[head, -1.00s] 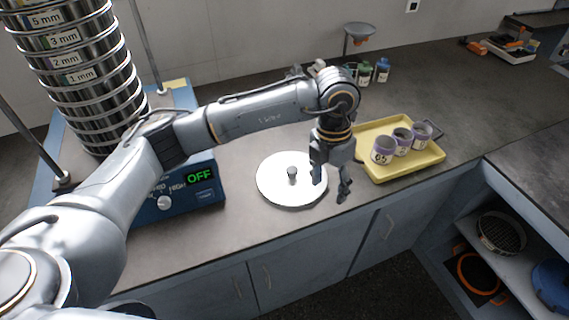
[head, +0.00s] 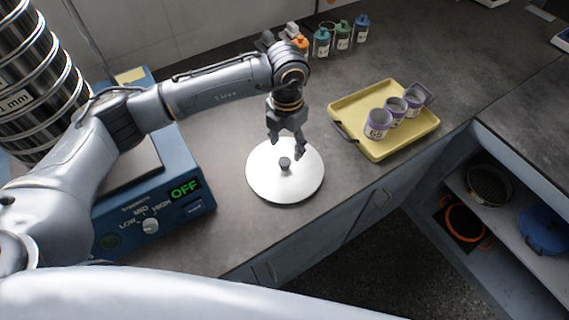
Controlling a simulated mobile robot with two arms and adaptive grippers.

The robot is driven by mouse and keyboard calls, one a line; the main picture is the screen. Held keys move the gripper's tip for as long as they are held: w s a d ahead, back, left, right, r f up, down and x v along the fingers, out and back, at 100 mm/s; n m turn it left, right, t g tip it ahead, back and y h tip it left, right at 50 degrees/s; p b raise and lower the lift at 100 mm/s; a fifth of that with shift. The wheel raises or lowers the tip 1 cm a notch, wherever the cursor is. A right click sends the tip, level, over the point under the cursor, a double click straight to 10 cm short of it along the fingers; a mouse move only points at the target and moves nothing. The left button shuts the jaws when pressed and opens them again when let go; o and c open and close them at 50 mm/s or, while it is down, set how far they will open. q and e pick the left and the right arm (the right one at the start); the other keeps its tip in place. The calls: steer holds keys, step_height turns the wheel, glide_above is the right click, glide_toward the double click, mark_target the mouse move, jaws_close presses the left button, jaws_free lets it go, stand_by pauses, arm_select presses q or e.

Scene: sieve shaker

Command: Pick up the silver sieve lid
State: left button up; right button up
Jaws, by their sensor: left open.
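The silver sieve lid (head: 262,179) is a round, shiny disc with a small dark knob (head: 285,164) at its centre. It lies flat on the grey counter in the middle of the head view. My left gripper (head: 286,148) points down over the far part of the lid, just behind the knob in the picture. Its fingers are apart and nothing is between them. I cannot tell its exact height above the lid. My right gripper is not in view.
The blue shaker (head: 180,215) reading OFF stands left of the lid, with the sieve stack (head: 30,85) beyond. A yellow tray (head: 345,107) with purple-banded cups is to the right. Small bottles (head: 342,36) stand behind. The counter's front edge is close to the lid.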

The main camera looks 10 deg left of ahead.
mark_target(284, 162)
arm_select(q)
steer(key=shift+a+f, duration=0.1)
steer(key=shift+f, duration=0.65)
steer(key=shift+w+a+f, duration=0.1)
steer(key=shift+w+f, duration=0.05)
steer(key=shift+f, duration=0.4)
steer(key=f, duration=0.1)
steer(key=f+p, duration=0.1)
steer(key=f, duration=0.1)
steer(key=f+p, duration=0.1)
steer(key=shift+s+f, duration=0.15)
steer(key=shift+s, duration=0.1)
steer(key=shift+f, duration=0.3)
steer(key=shift+c, duration=0.2)
jaws_close()
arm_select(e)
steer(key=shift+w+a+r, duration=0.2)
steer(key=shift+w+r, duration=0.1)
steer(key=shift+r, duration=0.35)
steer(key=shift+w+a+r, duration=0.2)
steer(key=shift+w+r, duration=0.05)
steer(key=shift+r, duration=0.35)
